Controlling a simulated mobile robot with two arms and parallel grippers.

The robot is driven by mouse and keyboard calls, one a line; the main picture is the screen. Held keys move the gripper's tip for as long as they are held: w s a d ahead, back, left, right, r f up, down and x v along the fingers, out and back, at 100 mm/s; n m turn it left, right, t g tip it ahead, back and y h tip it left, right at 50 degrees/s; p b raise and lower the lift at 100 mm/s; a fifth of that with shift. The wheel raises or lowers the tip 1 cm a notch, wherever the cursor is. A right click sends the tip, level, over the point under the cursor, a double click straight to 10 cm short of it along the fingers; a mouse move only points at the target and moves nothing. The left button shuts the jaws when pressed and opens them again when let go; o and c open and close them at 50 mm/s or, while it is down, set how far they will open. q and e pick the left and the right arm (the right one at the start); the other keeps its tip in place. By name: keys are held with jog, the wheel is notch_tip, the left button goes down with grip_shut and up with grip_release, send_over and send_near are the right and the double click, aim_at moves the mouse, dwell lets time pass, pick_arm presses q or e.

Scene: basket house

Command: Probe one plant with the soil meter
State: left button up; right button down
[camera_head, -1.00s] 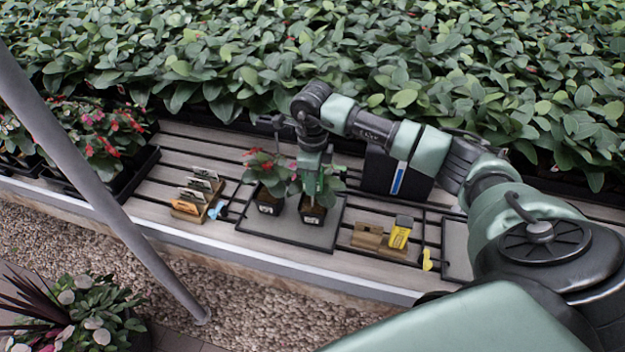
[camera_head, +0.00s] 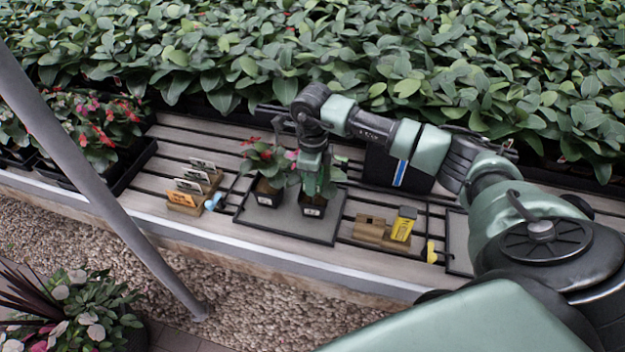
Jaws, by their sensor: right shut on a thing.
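Two potted plants stand side by side on a dark-edged tray (camera_head: 285,229), a left pot (camera_head: 267,196) and a right pot (camera_head: 313,208), both with green leaves and some red ones. My right gripper (camera_head: 313,180) points down over the right pot, among its leaves. It is shut on a slim upright thing, likely the soil meter; leaves and the gripper hide most of it. I cannot tell whether its tip is in the soil. A wooden block (camera_head: 369,228) with a dark slot stands right of the tray, beside a yellow, dark-topped item (camera_head: 403,224). My left gripper is out of view.
Wooden holders with cards (camera_head: 192,188) and a small blue item (camera_head: 214,201) stand left of the tray. A dark box (camera_head: 385,170) stands behind. A small yellow object (camera_head: 431,252) lies right. Dense foliage lines the back; a grey post (camera_head: 95,185) crosses the left.

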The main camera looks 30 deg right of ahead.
dwell(0.3)
jog(key=shift+f+b, duration=1.15)
jog(key=shift+f, duration=0.2)
dwell(0.9)
jog(key=c, duration=1.1)
grip_release()
notch_tip(320, 180, up, 8)
jog(key=shift+f+b, duration=0.1)
jog(key=shift+b, duration=0.7)
